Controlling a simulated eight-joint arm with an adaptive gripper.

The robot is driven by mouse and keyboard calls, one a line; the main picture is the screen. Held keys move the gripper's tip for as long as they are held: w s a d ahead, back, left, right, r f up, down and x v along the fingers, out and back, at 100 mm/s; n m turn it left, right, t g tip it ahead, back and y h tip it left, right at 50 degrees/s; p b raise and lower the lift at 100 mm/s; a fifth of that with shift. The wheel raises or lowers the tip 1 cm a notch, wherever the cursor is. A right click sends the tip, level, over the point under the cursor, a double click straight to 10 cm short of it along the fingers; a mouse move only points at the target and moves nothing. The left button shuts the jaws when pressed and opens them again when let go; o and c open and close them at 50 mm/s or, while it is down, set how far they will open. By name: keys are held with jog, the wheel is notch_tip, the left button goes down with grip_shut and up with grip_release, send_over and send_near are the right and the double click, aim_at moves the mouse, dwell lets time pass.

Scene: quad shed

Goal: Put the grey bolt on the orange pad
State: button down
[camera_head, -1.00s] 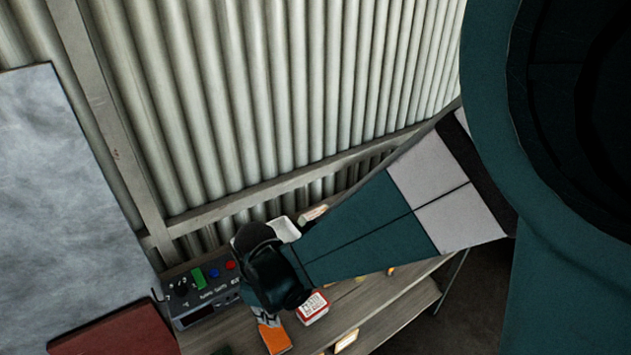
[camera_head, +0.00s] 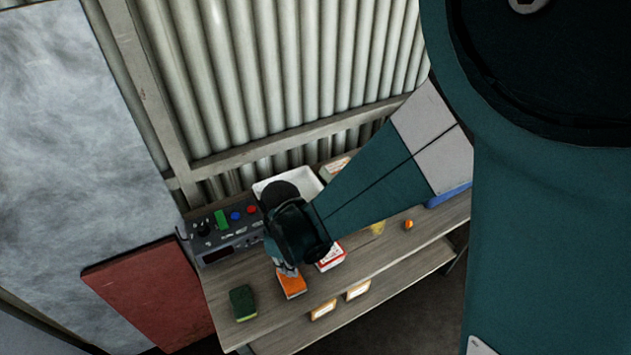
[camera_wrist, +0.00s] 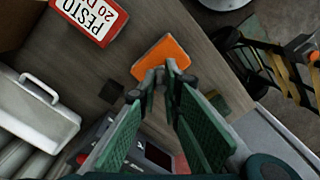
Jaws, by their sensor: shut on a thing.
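The orange pad (camera_head: 292,285) lies flat on the wooden bench, near its front edge. In the wrist view the pad (camera_wrist: 160,52) is just beyond my fingertips, and the tips overlap its near edge. My gripper (camera_head: 288,269) points down at the pad. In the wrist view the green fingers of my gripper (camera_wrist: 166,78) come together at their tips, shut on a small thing. That is likely the grey bolt, which the tips mostly hide. I cannot tell whether it touches the pad. No other grey bolt shows.
A red-and-white box (camera_head: 331,257) stands close right of the pad. A dark green block (camera_head: 242,302) lies to the left. A control box (camera_head: 224,238) and a white container (camera_head: 305,180) stand behind. An orange ball (camera_head: 409,224) sits further right. Bare bench lies between pad and block.

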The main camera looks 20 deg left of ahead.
jog(key=shift+f, duration=0.75)
jog(key=shift+f, duration=0.1)
jog(key=c, duration=2.5)
grip_release()
jog(key=shift+r+p, duration=0.65)
jog(key=shift+r, duration=5.5)
jog(key=shift+d, duration=0.1)
